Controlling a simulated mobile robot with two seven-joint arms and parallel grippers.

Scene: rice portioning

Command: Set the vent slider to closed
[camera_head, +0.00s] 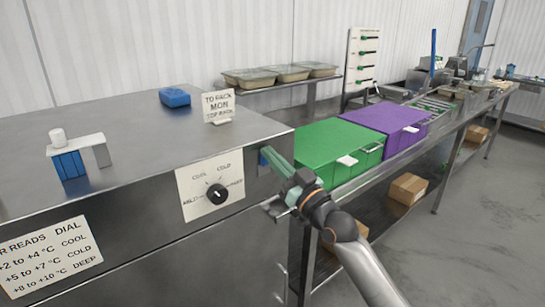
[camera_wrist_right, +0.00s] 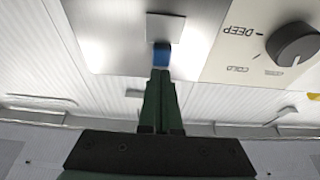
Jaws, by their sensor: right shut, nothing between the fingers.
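My right gripper (camera_head: 270,155) reaches up to the front face of the steel cabinet (camera_head: 120,130), just right of the dial panel. In the right wrist view its green fingers (camera_wrist_right: 160,78) are shut together and empty. Their tips are at a small blue block (camera_wrist_right: 162,54), which looks like the vent slider; whether they touch it I cannot tell. A light grey plate (camera_wrist_right: 165,27) is beside the block in that view. In the head view the gripper largely covers this spot, so the slider's setting cannot be read. My left gripper is not in view.
A black dial knob (camera_head: 217,194) sits on a white panel (camera_head: 190,208), left of the gripper. A green bin (camera_head: 325,143) and a purple bin (camera_head: 385,122) stand on the bench at right. A blue block (camera_head: 174,97) and a sign (camera_head: 218,105) are on the cabinet top.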

